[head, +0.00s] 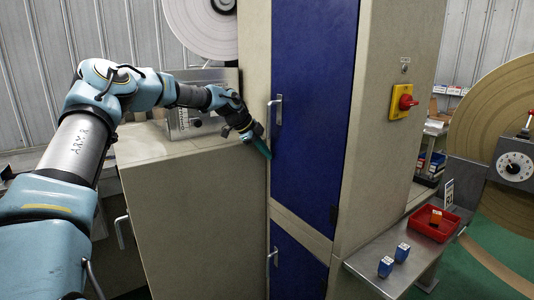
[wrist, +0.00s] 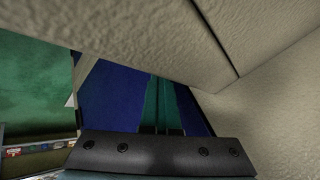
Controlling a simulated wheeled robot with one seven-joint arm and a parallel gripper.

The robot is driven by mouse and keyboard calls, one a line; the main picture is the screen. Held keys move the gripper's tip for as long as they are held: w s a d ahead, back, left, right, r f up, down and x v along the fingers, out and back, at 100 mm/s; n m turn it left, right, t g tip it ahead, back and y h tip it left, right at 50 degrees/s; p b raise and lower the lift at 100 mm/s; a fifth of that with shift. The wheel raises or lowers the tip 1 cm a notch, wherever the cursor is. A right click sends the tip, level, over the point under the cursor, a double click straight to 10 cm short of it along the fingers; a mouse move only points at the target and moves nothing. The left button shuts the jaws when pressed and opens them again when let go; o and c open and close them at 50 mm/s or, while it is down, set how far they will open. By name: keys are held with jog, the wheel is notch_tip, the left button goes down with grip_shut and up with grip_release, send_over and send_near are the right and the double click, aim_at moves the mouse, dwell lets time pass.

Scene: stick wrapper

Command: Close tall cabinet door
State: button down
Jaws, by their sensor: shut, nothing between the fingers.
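The tall cabinet has a long blue upper door (head: 315,150) in a cream frame. The door looks flush with the frame in the head view, though I cannot tell whether it is fully closed. Its metal handle (head: 275,112) is on the left side. My gripper (head: 263,150) is at the cabinet's left front edge, below the handle, pointing down, with its teal fingers together and empty. I cannot tell whether it touches the cabinet. In the wrist view, blue surfaces (wrist: 105,98) show beyond the fingers (wrist: 160,103), close to cream panels.
A lower cream cabinet (head: 185,215) with a handle stands left of the tall one. A smaller blue door (head: 298,268) is below. To the right are a red switch (head: 404,102), a metal shelf with a red tray (head: 424,236) and blue boxes (head: 386,267).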

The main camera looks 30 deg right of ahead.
jog(key=shift+s+d+r, duration=0.25)
jog(key=shift+d+r, duration=0.05)
jog(key=shift+d, duration=0.35)
jog(key=a+f+b+v, duration=0.1)
jog(key=b+v, duration=0.3)
jog(key=v, duration=0.7)
jog(key=s+a+f+n+t+y, duration=0.1)
jog(key=s+a+f+n+y, duration=0.1)
jog(key=s+a+f+n, duration=0.4)
jog(key=s+a+f+n+y, duration=0.3)
jog(key=a+f, duration=0.2)
jog(key=a, duration=0.3)
jog(key=s+a+f+n+y, duration=0.1)
jog(key=s+a+f+n, duration=0.1)
jog(key=s+a+n, duration=0.6)
jog(key=s+a+f+n+y, duration=0.1)
jog(key=s+a+n, duration=0.7)
jog(key=a, duration=0.8)
jog(key=shift+s+a+f+n+t, duration=0.15)
jog(key=shift+s+f+n+t, duration=0.15)
jog(key=shift+f+n, duration=0.15)
